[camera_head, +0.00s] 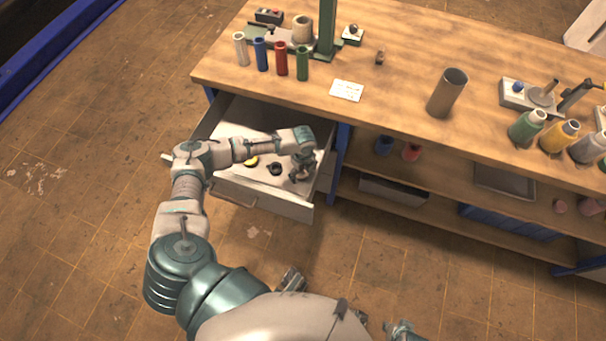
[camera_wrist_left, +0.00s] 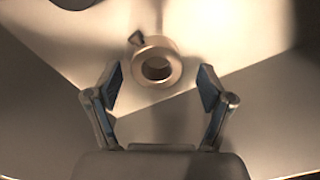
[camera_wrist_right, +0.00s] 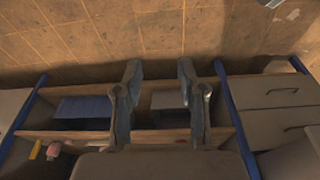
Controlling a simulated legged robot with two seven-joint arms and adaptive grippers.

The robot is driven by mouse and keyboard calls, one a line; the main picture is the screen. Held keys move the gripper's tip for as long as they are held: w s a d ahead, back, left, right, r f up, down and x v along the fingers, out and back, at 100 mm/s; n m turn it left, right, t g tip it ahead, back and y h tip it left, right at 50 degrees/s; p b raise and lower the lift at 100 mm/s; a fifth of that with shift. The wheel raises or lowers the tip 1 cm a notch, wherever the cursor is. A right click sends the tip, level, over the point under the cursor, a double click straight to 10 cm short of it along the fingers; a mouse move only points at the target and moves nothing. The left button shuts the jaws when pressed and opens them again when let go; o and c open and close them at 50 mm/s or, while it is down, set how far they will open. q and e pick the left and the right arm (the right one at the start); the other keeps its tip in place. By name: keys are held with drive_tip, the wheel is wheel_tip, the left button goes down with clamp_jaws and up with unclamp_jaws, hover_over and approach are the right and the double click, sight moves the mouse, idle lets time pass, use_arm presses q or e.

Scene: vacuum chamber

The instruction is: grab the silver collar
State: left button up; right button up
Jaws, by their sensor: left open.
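The silver collar (camera_wrist_left: 153,49) is a short ring with a round hole and a small screw-like piece at its upper left. It lies on the pale floor of the open drawer (camera_head: 262,201). In the head view I cannot make it out; my left gripper (camera_head: 302,174) hangs over that part of the drawer. In the left wrist view my left gripper is open, and the collar sits between and slightly beyond its fingertips, with no finger touching it. My right gripper (camera_wrist_right: 160,75) is open and empty, away from the drawer.
A black collar (camera_head: 275,169) and a yellow-and-black ring (camera_head: 251,161) lie in the drawer, left of my left gripper. The drawer walls surround them. The wooden bench top (camera_head: 400,60) above carries coloured tubes, a metal cylinder (camera_head: 447,92) and bottles.

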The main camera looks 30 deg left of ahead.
use_arm(q)
drive_tip(key=shift+a+f, duration=0.1)
drive_tip(key=shift+a, duration=0.5)
drive_tip(key=c, duration=1.4)
drive_tip(key=shift+d, duration=0.25)
drive_tip(key=shift+c, duration=0.2)
wheel_tip(320, 180, up, 10)
drive_tip(key=p, duration=0.2)
use_arm(e)
wheel_tip(320, 180, down, 7)
drive_tip(key=a, duration=0.1)
drive_tip(key=shift+r, duration=0.2)
